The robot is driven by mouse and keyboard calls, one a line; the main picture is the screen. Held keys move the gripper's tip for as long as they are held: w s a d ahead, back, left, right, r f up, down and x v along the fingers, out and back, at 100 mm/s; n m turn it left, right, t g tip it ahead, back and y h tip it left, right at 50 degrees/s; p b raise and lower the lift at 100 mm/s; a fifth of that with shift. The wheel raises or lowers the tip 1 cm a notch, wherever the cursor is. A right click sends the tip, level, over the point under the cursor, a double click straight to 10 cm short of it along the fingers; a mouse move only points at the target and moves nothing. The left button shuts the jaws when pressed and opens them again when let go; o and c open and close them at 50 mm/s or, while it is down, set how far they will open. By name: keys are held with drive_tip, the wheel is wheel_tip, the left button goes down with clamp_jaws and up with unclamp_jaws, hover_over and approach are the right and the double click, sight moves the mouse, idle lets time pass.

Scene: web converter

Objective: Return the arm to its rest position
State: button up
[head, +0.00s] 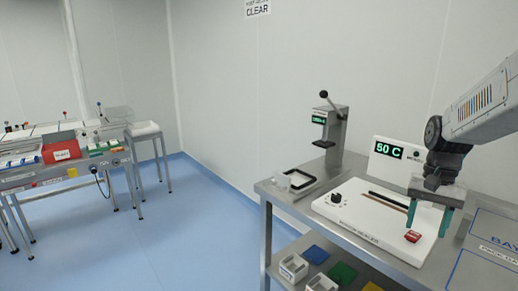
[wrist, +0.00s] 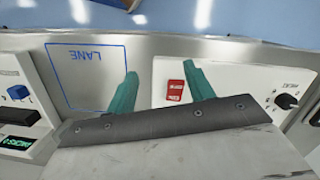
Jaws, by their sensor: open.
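My gripper (head: 428,222) is open, with teal fingers pointing down over the right part of the white bench device (head: 345,220). Nothing is clearly held. My grey arm reaches in from the upper right of the head view.
A display reading 50 C (head: 389,151) stands behind the device. A lever press (head: 330,130) and a black-framed tray (head: 300,180) are to the left. Coloured pads and bins (head: 343,272) lie on the lower shelf. Blue floor (head: 185,240) is open between this bench and the left table (head: 65,182).

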drive_tip(key=s+a+r+n+t, duration=0.1)
drive_tip(key=s+a+r+n, duration=0.1)
drive_tip(key=s+a, duration=0.5)
drive_tip(key=s+a+r+n+t, duration=0.2)
drive_tip(key=s+a+n, duration=0.3)
drive_tip(key=s, duration=0.9)
drive_tip(key=shift+s+a+r+h, duration=0.25)
drive_tip(key=shift+a+r+h, duration=0.25)
drive_tip(key=shift+a, duration=0.6)
drive_tip(key=shift+r, duration=0.1)
